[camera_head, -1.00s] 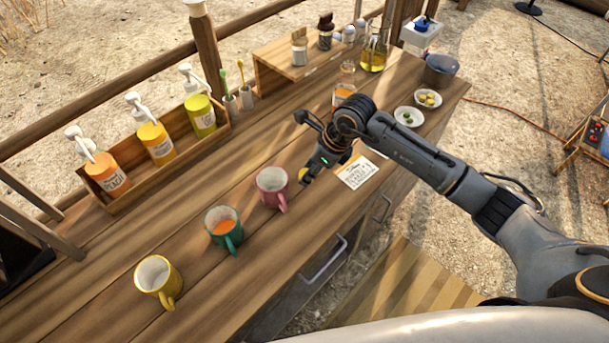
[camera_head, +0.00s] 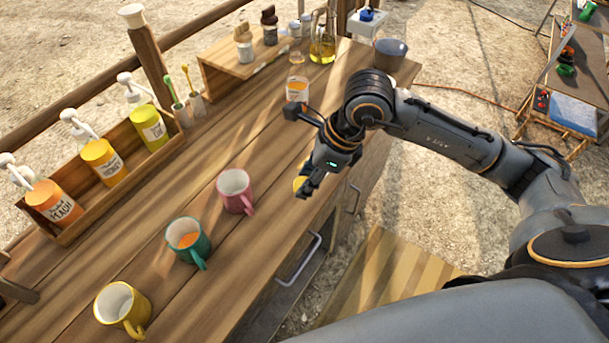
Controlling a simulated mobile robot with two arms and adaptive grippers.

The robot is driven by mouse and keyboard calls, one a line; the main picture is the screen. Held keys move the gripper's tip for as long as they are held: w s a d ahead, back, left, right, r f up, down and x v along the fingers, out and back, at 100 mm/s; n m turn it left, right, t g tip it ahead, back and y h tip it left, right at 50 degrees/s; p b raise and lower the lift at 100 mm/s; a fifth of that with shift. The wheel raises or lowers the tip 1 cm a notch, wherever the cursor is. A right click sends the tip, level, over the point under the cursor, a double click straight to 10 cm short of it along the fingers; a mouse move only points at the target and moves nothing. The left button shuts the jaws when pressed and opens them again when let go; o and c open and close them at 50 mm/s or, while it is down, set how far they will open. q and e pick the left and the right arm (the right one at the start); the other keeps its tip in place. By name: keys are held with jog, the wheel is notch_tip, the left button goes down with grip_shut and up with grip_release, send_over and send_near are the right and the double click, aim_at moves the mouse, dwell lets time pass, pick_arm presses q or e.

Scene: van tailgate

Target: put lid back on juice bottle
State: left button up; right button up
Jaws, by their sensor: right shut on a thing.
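The juice bottle (camera_head: 297,90) is clear glass with orange juice inside. It stands upright near the far part of the wooden counter, and I see no lid on it. My right gripper (camera_head: 304,190) is shut on a small yellow thing (camera_head: 299,179), which looks like the lid. It is partly hidden by the fingers. The gripper is nearer to me than the bottle, apart from it, by the counter's front edge. My left gripper is not in view.
Pink (camera_head: 234,190), green (camera_head: 188,240) and yellow (camera_head: 122,308) mugs stand on the counter (camera_head: 215,290) to the left. A wooden rack (camera_head: 110,185) holds pump bottles. An oil bottle (camera_head: 323,40) and a dark bowl (camera_head: 389,54) stand behind the juice bottle.

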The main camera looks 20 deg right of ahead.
jog(key=shift+f, duration=0.1)
jog(key=shift+s+f+n, duration=0.15)
jog(key=shift+f+n, duration=0.1)
jog(key=shift+n, duration=0.15)
jog(key=s+d+f+n+g+h, duration=0.1)
jog(key=s+f+n+g+h, duration=0.1)
jog(key=n, duration=0.9)
jog(key=s+d+f+n+g+h, duration=0.1)
jog(key=s+f+n+g+h, duration=0.1)
jog(key=s+f+n+g, duration=0.3)
jog(key=shift+s+d+f+n, duration=0.2)
jog(key=shift+s+f+n, duration=0.35)
jog(key=shift+f+n, duration=2.4)
jog(key=shift+r+n, duration=0.65)
